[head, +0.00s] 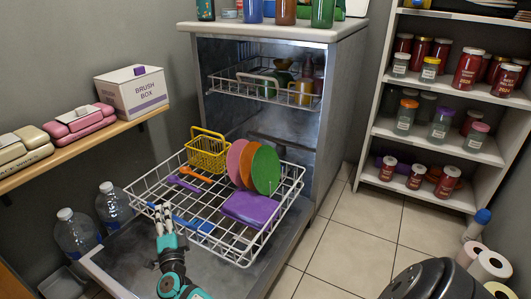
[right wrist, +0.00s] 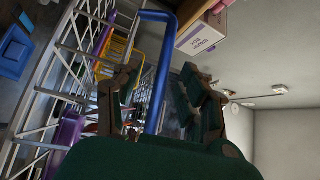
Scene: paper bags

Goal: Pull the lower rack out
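The white wire lower rack (head: 272,218) is out over the open dishwasher door (head: 130,262). It has a blue handle (head: 197,224) at its front, which also shows between my fingers in the right wrist view (right wrist: 160,85). My right gripper (head: 163,216) is at the rack's front edge, close to the handle. Its two fingers (right wrist: 157,100) stand apart on either side of the blue bar, and I cannot tell whether either touches it. My left gripper is not in view.
The rack holds a yellow basket (head: 207,152), several plates (head: 264,170) and a purple item (head: 247,207). The upper rack (head: 265,90) is inside the dishwasher (head: 328,110). Water bottles (head: 75,232) stand left of the door. Jar shelves (head: 443,115) stand right, with clear floor between.

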